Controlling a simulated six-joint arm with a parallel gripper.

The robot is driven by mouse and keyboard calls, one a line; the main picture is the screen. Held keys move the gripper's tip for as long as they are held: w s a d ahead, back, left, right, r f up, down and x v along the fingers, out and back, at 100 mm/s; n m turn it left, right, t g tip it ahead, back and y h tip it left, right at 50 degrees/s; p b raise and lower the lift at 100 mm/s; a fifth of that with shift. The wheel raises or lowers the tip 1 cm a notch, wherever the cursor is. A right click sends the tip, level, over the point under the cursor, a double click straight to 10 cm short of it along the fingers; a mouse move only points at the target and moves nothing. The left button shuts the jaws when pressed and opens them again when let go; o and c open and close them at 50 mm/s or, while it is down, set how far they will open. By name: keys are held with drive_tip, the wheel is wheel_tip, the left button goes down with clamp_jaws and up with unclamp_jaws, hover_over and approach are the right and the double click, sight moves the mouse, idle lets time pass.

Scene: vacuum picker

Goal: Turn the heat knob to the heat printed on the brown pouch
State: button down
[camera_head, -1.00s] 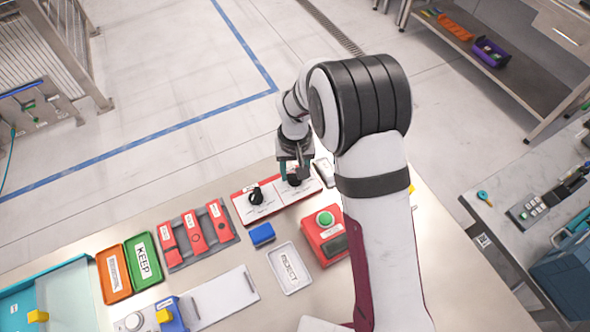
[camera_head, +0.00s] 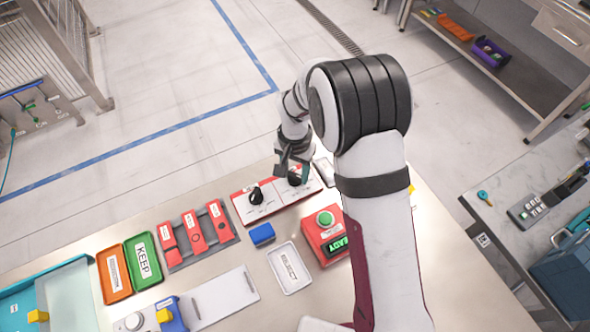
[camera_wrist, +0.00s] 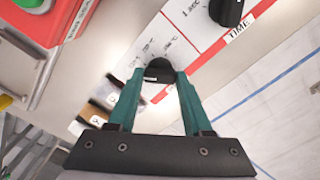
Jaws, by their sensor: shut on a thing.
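The red-edged white panel (camera_head: 243,210) carries two black knobs. The heat knob (camera_wrist: 158,71) has printed marks around it, too small to read surely. My gripper (camera_wrist: 160,75) has its teal fingers closed on this knob, one on each side; it also shows over the panel's right part in the head view (camera_head: 293,168). The other black knob (camera_head: 255,196), labelled TIME in the wrist view (camera_wrist: 228,10), stands free. Several small pouches lie beside the panel in the wrist view; one looks brown (camera_wrist: 103,105), but its print is too small to read.
A red box (camera_head: 325,255) with a green button and a lit green READY display stands in front of the panel.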

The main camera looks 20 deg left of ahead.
sight(295, 175)
drive_tip(key=shift+m, duration=1.6)
drive_tip(key=shift+c, duration=1.6)
unclamp_jaws()
drive_tip(key=shift+r, duration=0.1)
wheel_tip(295, 175, up, 16)
